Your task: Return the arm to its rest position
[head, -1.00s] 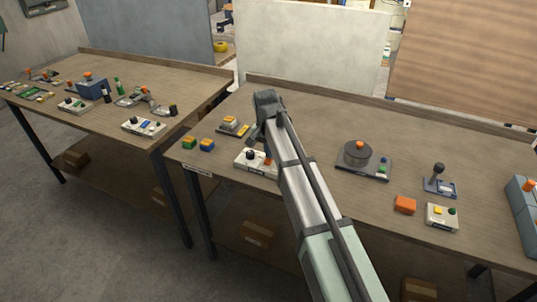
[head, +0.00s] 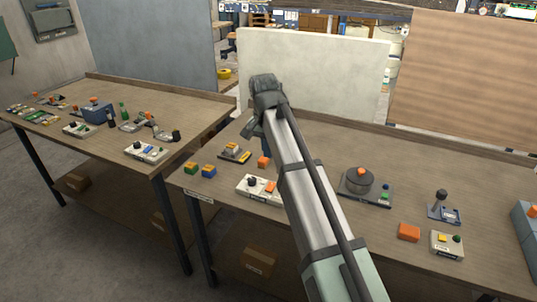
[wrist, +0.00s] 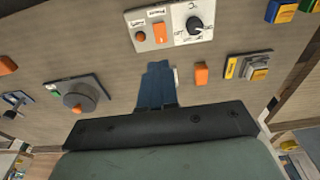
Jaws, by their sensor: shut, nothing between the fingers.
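My arm reaches from the lower right of the head view to above the near table (head: 330,165). My gripper (wrist: 155,68) shows in the wrist view as two blue fingers closed together, with nothing between them. It hangs over the tabletop between the white control box (wrist: 168,24) and an orange block (wrist: 201,74). In the head view the gripper is mostly hidden by my arm's end. The white control box, with its black knob, also shows there (head: 250,182), left of my arm. The orange block also shows in the head view (head: 264,162).
A round grey device (head: 359,180), another orange block (head: 408,232) and a button box (head: 447,244) lie right of my arm. A small device (head: 234,153) and two coloured blocks (head: 200,170) lie left. A white panel (head: 320,75) stands behind the table.

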